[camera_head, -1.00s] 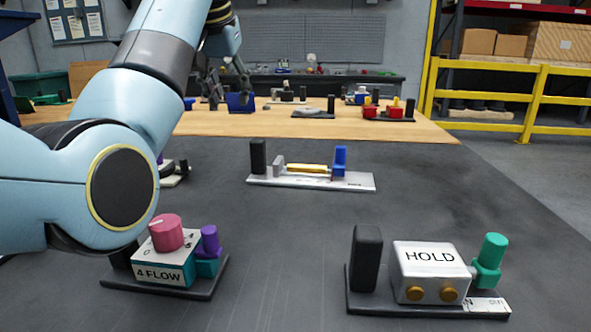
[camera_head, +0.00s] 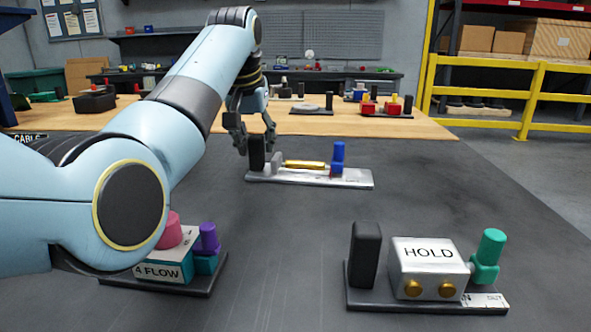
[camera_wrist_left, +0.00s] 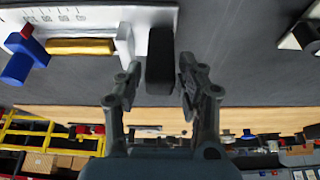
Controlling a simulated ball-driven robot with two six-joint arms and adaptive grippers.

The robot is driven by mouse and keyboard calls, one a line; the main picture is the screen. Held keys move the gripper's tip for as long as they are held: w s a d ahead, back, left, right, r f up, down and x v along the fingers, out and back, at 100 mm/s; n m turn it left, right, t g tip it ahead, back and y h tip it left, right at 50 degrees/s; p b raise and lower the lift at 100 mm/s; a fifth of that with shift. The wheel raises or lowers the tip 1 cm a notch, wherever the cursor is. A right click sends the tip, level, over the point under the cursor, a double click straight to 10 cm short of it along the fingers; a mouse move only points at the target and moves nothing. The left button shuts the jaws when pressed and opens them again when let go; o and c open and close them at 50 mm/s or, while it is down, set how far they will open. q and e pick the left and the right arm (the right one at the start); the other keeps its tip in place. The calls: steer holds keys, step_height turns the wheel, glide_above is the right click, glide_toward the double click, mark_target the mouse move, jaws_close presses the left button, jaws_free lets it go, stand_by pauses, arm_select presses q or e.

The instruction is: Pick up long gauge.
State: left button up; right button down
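What I take to be the long gauge (camera_head: 315,179) is a white ruled plate with a brass bar (camera_head: 304,165), a blue knob (camera_head: 338,152) and a black upright handle (camera_head: 257,153). It lies on the dark table's far middle. My left gripper (camera_head: 254,134) is at its handle end. In the left wrist view, the open gripper (camera_wrist_left: 158,72) has one finger on each side of the black handle (camera_wrist_left: 160,58), with gaps showing on both sides. The gauge plate (camera_wrist_left: 95,18) shows at upper left there. My right gripper is out of view.
A HOLD block device (camera_head: 429,270) stands at front right. A 4 FLOW device (camera_head: 165,272) sits at front left, partly behind my left arm. A wooden bench (camera_head: 330,124) with several devices lies beyond the dark table. The table's middle is clear.

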arm_select(q)
steer(key=shift+f, duration=0.15)
jaws_close()
steer(key=shift+w, duration=0.1)
stand_by(0.3)
